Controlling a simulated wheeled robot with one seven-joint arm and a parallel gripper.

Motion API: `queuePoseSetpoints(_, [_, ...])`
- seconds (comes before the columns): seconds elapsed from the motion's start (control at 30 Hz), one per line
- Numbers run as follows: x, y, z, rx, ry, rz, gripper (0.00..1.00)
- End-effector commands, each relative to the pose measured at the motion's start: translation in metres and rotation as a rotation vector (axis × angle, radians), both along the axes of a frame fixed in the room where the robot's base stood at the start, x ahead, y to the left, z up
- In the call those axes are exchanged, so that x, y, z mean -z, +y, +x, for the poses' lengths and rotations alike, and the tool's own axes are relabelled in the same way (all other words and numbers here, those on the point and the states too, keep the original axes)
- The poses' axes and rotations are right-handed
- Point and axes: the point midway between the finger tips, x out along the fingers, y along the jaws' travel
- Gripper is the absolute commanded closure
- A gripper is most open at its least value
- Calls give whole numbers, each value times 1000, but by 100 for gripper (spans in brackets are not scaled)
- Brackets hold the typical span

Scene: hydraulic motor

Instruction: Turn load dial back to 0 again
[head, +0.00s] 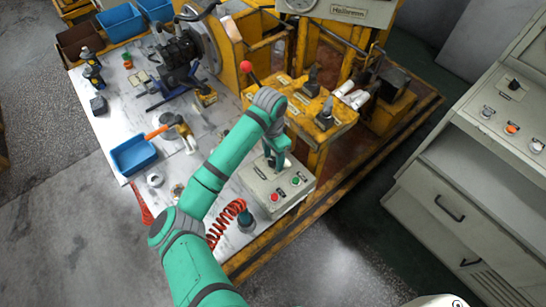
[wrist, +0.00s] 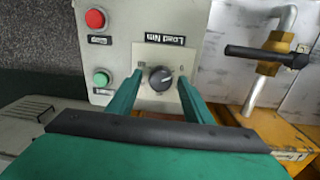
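The load dial (wrist: 161,78) is a round black knob with a light pointer mark. It sits on a pale square plate under the label "Load Nm" (wrist: 166,41) on a grey control box (head: 287,190). In the wrist view the pointer slants toward the upper right, roughly to the side of the "0" mark. My gripper (wrist: 158,85) is open, with its green fingers on either side of the dial and visible gaps to it. In the head view my gripper (head: 276,163) is over the back of the box, and the dial is hidden there.
A red button (wrist: 95,19) and a green button (wrist: 101,78) are beside the dial. A yellow bench with black levers (head: 313,82) stands behind the box. A black-handled valve (wrist: 268,55) is to the right in the wrist view. A red coiled hose (head: 226,218) lies left of the box.

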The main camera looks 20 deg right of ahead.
Motion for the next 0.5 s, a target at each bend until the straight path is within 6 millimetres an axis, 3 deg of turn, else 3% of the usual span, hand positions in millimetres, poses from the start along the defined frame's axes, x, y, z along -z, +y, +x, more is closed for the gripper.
queuePoseSetpoints(0.33, [-2, 1, 1, -1, 0, 2, 53])
queuePoseSetpoints(0.5, [-21, 1, 2, 0, -1, 1, 53])
